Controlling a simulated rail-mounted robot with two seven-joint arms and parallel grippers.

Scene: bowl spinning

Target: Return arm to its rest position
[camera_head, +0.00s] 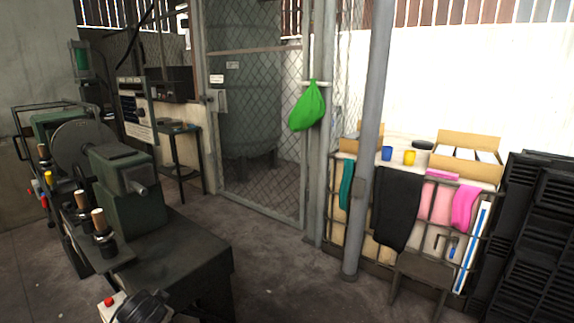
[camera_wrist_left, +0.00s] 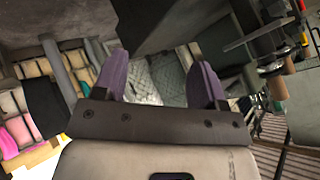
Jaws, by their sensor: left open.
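My left gripper (camera_wrist_left: 162,66) shows in the left wrist view, with two purple fingers spread apart. Nothing is held between them. The wrist view is tilted, and a dark grey surface fills the upper part beyond the fingers. In the head view, a green spinning lathe (camera_head: 130,212) with a large grey disc (camera_head: 82,146) stands at the left. I cannot make out either gripper's fingers in the head view. No bowl can be made out in either view.
Wooden-handled tools (camera_head: 99,220) stand beside the lathe. A white box with a red button (camera_head: 108,302) is at the lower edge. A grey post (camera_head: 367,150) and a cloth-hung rack (camera_head: 440,202) stand to the right. Bare floor (camera_head: 278,275) lies between.

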